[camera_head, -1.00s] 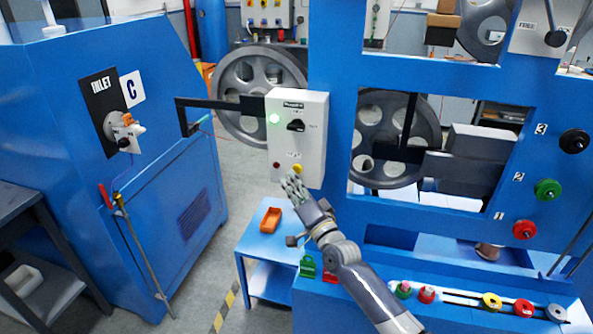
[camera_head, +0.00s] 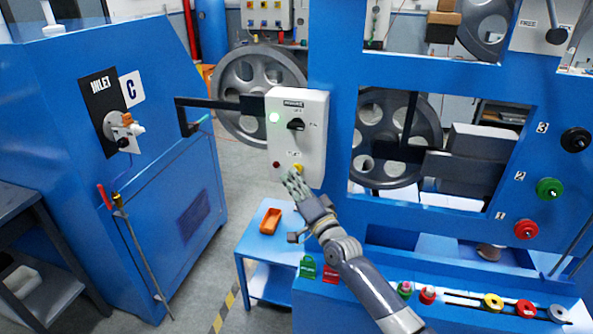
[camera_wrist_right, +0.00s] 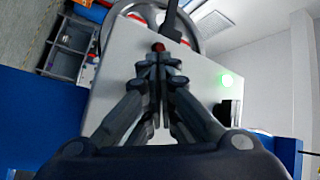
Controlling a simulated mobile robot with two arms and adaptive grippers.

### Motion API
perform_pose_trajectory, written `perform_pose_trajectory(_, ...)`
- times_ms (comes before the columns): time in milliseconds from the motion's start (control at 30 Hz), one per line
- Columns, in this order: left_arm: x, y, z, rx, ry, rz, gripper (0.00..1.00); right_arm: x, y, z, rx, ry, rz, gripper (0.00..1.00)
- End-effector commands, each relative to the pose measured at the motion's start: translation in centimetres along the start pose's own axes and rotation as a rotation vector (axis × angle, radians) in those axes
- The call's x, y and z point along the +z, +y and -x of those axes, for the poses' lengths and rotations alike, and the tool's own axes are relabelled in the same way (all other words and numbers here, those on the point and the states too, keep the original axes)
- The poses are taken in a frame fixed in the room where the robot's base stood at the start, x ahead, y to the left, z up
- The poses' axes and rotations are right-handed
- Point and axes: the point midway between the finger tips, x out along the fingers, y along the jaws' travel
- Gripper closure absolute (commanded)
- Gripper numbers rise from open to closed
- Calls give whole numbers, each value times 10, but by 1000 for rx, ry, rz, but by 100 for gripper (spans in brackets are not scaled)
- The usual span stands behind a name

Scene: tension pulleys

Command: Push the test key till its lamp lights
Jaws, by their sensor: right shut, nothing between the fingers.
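A white control box (camera_head: 313,152) is fixed to the blue frame. Low on its front, below a small label, are a yellow key (camera_head: 298,168) and a small dark red lamp (camera_head: 276,165) that looks unlit. My right gripper (camera_head: 288,174) is shut and empty, its fingertips at the box's lower front, just below and partly over the yellow key. I cannot tell whether they touch it. In the right wrist view the shut fingers (camera_wrist_right: 160,62) hide the yellow key, and the red lamp (camera_wrist_right: 158,46) shows just past their tips. My left gripper is out of view.
A lit green lamp (camera_head: 274,118) and a black rotary switch (camera_head: 296,125) are higher on the box. A small blue table (camera_head: 259,247) with an orange tray (camera_head: 271,221) stands below. A black bar (camera_head: 222,105) extends left of the box.

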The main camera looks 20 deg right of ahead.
Motion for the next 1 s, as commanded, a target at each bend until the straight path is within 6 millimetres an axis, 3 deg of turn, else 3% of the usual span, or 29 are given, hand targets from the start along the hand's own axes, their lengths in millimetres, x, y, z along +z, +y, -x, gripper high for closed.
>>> perform_pose_trajectory(567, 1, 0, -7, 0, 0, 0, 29, -4, 4, -5, 0, 1, 0, 100)
perform_pose_trajectory(1000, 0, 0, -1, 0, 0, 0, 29, -2, 0, -2, 0, 0, -1, 100)
